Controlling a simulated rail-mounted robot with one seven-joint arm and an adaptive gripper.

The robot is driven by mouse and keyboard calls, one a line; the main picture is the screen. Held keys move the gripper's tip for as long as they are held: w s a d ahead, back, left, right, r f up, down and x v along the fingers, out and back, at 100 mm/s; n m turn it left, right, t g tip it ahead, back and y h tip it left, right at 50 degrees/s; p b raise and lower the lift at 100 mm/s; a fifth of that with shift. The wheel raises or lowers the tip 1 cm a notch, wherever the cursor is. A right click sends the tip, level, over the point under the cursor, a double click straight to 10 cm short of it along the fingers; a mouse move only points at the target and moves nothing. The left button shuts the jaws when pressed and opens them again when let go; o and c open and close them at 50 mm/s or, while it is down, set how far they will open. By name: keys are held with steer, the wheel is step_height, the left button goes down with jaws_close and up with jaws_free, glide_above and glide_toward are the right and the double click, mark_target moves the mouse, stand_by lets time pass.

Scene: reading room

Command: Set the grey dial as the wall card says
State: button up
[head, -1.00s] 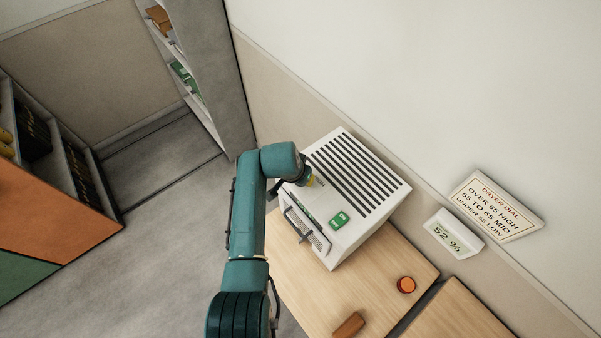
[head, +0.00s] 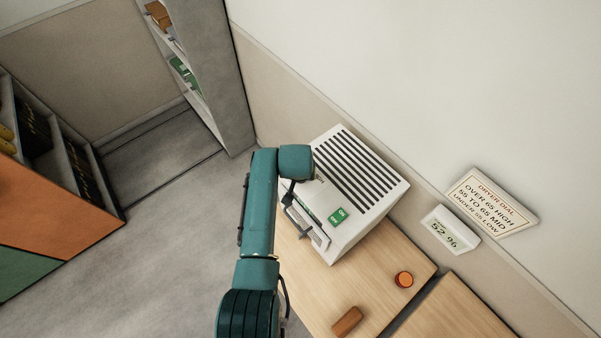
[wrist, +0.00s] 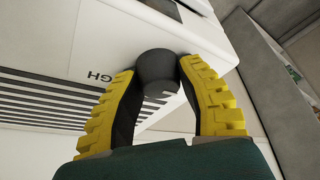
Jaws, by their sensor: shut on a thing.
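The grey dial (wrist: 158,72) is a dark round knob on the white dryer's face in the wrist view. My gripper (wrist: 158,66), with yellow ribbed fingers, is shut on the dial, one finger on each side. The letters "GH" show on the face beside it; the dial's pointer cannot be made out. In the head view my arm hides the dial and my fingers. The wall card (head: 492,202) reads "DRYER DIAL, OVER 65 HIGH, 55 TO 65 MID, UNDER 55 LOW". The meter (head: 450,230) below it reads about 52 %.
The white dryer (head: 378,217) with a slotted top stands on a wooden table (head: 375,286). An orange round object (head: 404,279) and a brown block (head: 347,321) lie on the table. Shelves stand at left.

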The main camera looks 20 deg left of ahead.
steer(key=shift+s+f, duration=0.1)
steer(key=shift+f, duration=0.2)
steer(key=o, duration=1.2)
steer(key=shift+r, duration=0.2)
steer(key=shift+r, duration=0.35)
steer(key=v, duration=1.1)
steer(key=shift+r, duration=0.15)
